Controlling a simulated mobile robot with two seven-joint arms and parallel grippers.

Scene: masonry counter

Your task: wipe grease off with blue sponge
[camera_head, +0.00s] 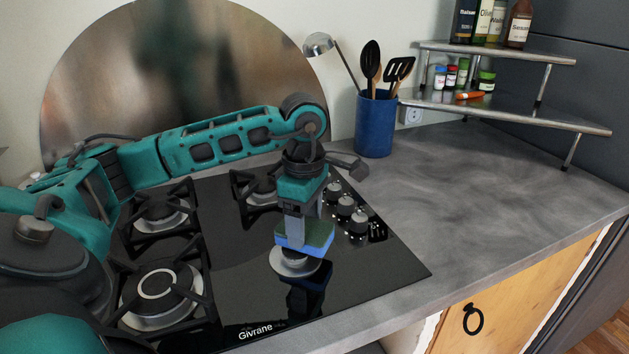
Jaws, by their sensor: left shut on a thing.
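A blue sponge with a green top (305,240) is in my left gripper (303,226), which points down and is shut on it. The sponge is held over the right part of the black glass cooktop (365,283), and its dark reflection shows in the glass below. A round silver disc (294,263) lies under the sponge and is partly hidden by it. I cannot tell whether the sponge touches the disc. I cannot make out a clear grease patch. My right gripper is not in view.
Burners (160,289) with black grates are on the left of the cooktop. Control knobs (345,206) stand just right of the gripper. A blue utensil pot (376,127) and a metal corner shelf (505,108) are behind. The grey counter (470,190) to the right is clear.

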